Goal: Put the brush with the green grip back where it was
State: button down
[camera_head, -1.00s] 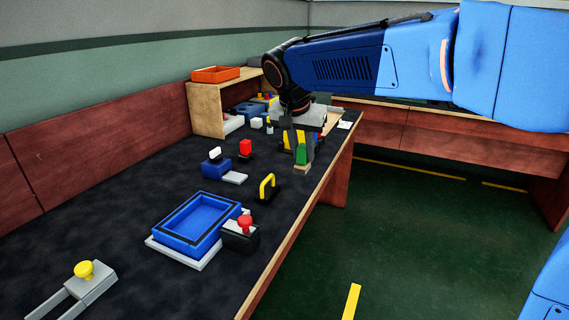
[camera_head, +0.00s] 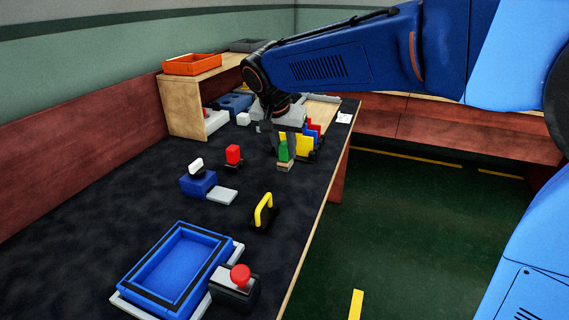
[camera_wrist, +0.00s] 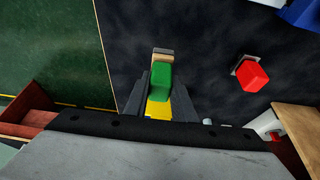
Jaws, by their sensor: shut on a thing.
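The brush with the green grip (camera_head: 284,151) is between the fingers of my gripper (camera_head: 285,142), over the right part of the dark table. My gripper is shut on its green grip. A pale tan brush end points down from the grip. In the wrist view the green grip (camera_wrist: 161,80) shows between the two grey fingers (camera_wrist: 161,88), with the tan end beyond it. Whether the tan end touches the table, I cannot tell.
Yellow, red and blue upright panels (camera_head: 313,136) stand close behind the gripper. A red-topped piece (camera_head: 233,155), a blue block with a white knob (camera_head: 198,184), a yellow handle (camera_head: 264,209) and a blue tray (camera_head: 173,267) stand nearer. The table's right edge is close.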

aim_at(285, 162)
jog(key=shift+f, duration=2.25)
jog(key=shift+f, duration=0.1)
jog(key=c, duration=1.5)
grip_release()
jog(key=v, duration=1.2)
jog(key=shift+d, duration=0.1)
